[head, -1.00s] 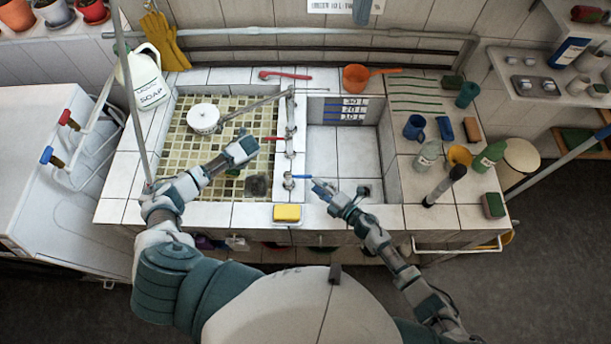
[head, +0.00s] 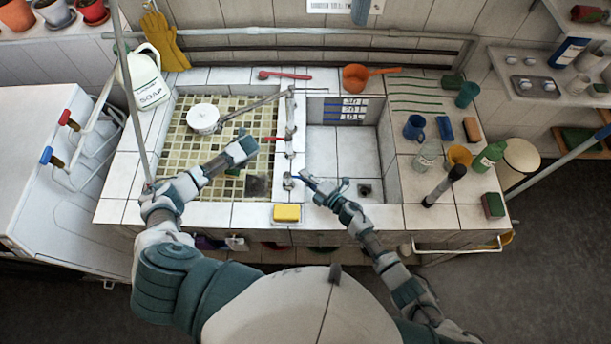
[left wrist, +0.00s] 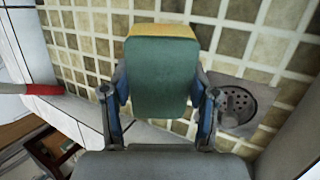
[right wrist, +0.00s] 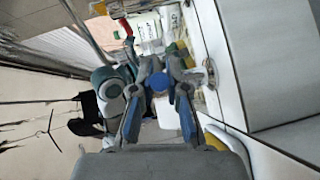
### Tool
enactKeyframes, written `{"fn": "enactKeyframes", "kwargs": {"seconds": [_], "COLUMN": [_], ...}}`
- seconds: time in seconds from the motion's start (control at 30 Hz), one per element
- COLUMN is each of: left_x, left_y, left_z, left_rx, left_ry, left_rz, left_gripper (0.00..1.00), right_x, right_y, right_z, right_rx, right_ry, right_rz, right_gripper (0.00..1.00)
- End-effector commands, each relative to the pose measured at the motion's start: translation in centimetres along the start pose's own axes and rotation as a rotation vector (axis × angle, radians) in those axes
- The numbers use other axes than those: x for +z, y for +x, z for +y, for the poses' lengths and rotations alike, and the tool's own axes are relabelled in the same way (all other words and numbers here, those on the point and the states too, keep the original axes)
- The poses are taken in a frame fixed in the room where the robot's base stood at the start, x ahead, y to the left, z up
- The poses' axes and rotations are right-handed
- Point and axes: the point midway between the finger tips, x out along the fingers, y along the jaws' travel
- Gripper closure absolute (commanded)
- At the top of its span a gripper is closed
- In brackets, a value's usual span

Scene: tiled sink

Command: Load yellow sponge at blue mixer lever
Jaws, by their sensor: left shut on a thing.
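A yellow sponge (head: 287,212) lies on a small dish at the front edge, between the basins. My left gripper (head: 243,150) is over the mosaic-tiled left basin. In the left wrist view it is shut on a green-and-yellow sponge (left wrist: 162,75), its green face toward the camera. The blue mixer lever (head: 299,176) is on the divider, near the front. My right gripper (head: 312,186) is beside its end. In the right wrist view the lever's round blue end (right wrist: 160,82) shows between the open fingers; contact cannot be told.
The red lever (head: 271,138) is farther back on the divider. A white pot (head: 203,118) stands in the left basin, whose drain (left wrist: 240,105) is near the held sponge. The right basin (head: 335,150) is empty. Cups and bottles, including a green bottle (head: 489,157), crowd the right counter.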

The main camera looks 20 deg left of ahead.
Motion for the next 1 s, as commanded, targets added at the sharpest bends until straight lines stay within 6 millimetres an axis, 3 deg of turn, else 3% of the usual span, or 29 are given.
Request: {"fn": "enactKeyframes", "kwargs": {"seconds": [0.17,0.53,0.87,0.9,1.0], "left_x": [0.0,0.1,0.1,0.1,0.1], "left_y": [0.3,0.4,0.4,0.4,0.4], "left_z": [0.2,0.2,0.1,0.1,0.1], "left_rx": [-0.002,-0.001,-0.001,-0.001,-0.001], "left_ry": [-0.001,0.0,0.0,0.0,0.0], "left_rz": [0.001,0.003,0.003,0.003,0.003], "left_gripper": [0.69,0.69,0.69,0.69,0.69], "right_x": [0.1,-1.3,-1.2,-1.2,-1.2], "right_y": [0.0,-0.7,-0.8,-0.8,-0.8], "right_z": [-0.2,-0.5,-0.6,-0.6,-0.6], "right_rx": [-0.004,0.034,0.034,0.034,0.034], "right_ry": [0.002,0.043,0.039,0.039,0.039], "right_rz": [-0.019,-0.277,-0.299,-0.299,-0.298], "right_gripper": [1.0,1.0,1.0,0.85,0.61]}}
